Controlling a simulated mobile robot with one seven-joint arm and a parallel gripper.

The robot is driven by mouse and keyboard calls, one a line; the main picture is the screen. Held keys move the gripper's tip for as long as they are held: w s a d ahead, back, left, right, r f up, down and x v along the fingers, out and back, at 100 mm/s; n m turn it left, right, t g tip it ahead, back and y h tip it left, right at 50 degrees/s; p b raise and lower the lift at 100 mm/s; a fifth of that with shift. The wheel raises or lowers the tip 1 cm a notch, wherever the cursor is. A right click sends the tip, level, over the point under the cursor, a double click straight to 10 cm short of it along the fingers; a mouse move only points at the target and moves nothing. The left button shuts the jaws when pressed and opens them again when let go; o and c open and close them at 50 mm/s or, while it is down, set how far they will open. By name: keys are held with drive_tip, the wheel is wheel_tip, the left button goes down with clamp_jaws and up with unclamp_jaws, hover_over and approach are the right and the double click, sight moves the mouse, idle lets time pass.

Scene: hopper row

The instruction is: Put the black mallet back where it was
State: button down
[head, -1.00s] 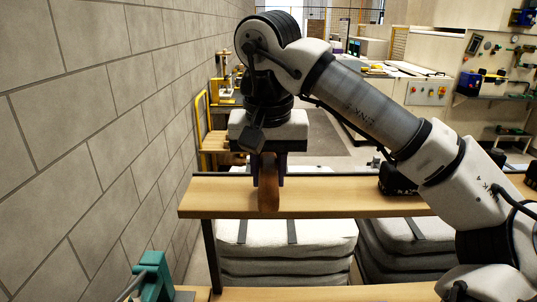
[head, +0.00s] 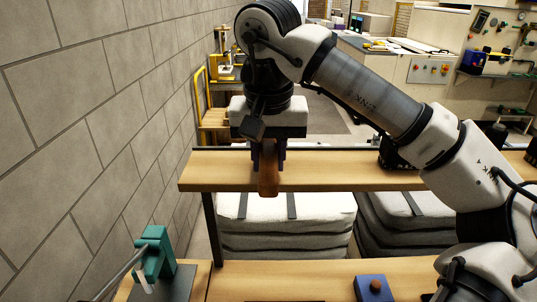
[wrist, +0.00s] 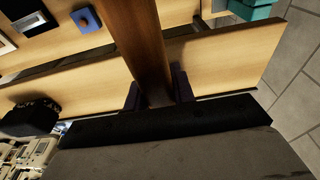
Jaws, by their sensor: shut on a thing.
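My gripper (head: 268,158) is shut on a brown wooden handle (head: 268,180), which I take to be the mallet's. Gripper and handle appear over the left part of a raised wooden shelf (head: 340,170). The handle's rounded end overlaps the shelf's front edge; whether it touches the shelf, I cannot tell. In the wrist view the handle (wrist: 138,40) runs up between the two dark fingers and out of the frame. No black mallet head can be made out on it.
A black object (head: 395,155) stands on the shelf to the right. Below, a lower bench (head: 310,280) carries a blue block (head: 374,287) and a teal clamp-like tool (head: 155,255). A block wall (head: 90,130) rises at left. The shelf between handle and black object is clear.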

drive_tip(key=shift+f, duration=0.4)
drive_tip(key=c, duration=1.1)
unclamp_jaws()
drive_tip(key=shift+r+b, duration=0.1)
drive_tip(key=shift+b, duration=0.2)
